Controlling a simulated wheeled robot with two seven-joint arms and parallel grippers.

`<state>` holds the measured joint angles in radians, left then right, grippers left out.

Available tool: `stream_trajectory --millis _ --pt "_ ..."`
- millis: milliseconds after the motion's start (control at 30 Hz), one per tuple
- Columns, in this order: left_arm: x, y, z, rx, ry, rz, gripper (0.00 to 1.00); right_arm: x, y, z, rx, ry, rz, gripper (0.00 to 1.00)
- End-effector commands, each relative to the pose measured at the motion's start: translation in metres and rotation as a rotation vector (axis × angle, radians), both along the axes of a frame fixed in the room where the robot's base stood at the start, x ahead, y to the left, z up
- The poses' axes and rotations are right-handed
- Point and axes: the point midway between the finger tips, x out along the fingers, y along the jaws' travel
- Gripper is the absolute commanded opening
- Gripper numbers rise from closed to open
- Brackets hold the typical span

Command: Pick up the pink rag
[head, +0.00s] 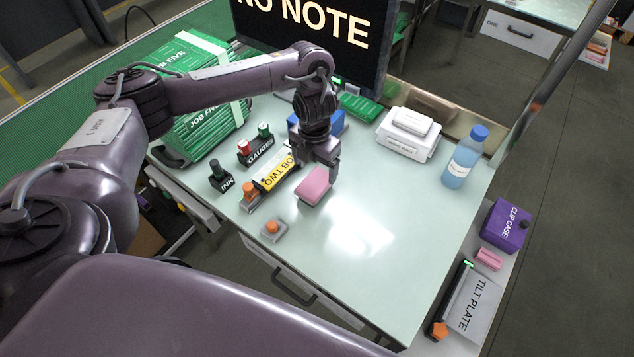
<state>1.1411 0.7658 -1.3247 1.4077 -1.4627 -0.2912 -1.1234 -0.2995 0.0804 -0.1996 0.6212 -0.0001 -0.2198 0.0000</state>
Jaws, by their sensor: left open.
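The pink rag (313,187) looks like a small folded pink block on the pale table (400,260), near the middle of its left half. My left gripper (318,166) points down right at the rag, with its fingers at the rag's upper edge. The fingers partly cover that edge, and I cannot tell whether they touch it. The gripper is open. My right gripper does not show in the head view.
A small orange-topped block (272,229) lies in front. A white box (408,133) and blue bottle (464,158) stand back right. The table's front right is clear.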

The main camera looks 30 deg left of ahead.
Motion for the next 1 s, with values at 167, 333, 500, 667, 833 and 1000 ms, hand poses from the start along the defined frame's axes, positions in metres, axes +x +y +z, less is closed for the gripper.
stream_trajectory --millis 167,333,500,667,833,1000 --pt "-0.001 -0.002 -0.02 -0.003 0.002 0.002 0.85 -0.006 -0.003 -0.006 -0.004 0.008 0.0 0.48" --pt "-0.003 -0.003 -0.044 -0.004 0.004 0.003 0.85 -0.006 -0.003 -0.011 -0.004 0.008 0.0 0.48" --pt "-0.002 -0.003 -0.061 -0.003 0.0 0.003 0.85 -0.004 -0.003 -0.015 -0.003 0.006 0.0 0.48" --pt "-0.001 -0.002 -0.062 -0.001 -0.003 0.002 0.85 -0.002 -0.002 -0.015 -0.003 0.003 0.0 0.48" --pt "-0.001 -0.003 -0.062 -0.001 -0.003 0.002 0.77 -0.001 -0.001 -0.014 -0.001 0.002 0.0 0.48" --pt "-0.001 -0.003 -0.062 -0.002 -0.003 0.002 0.54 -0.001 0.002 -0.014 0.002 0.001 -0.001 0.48"
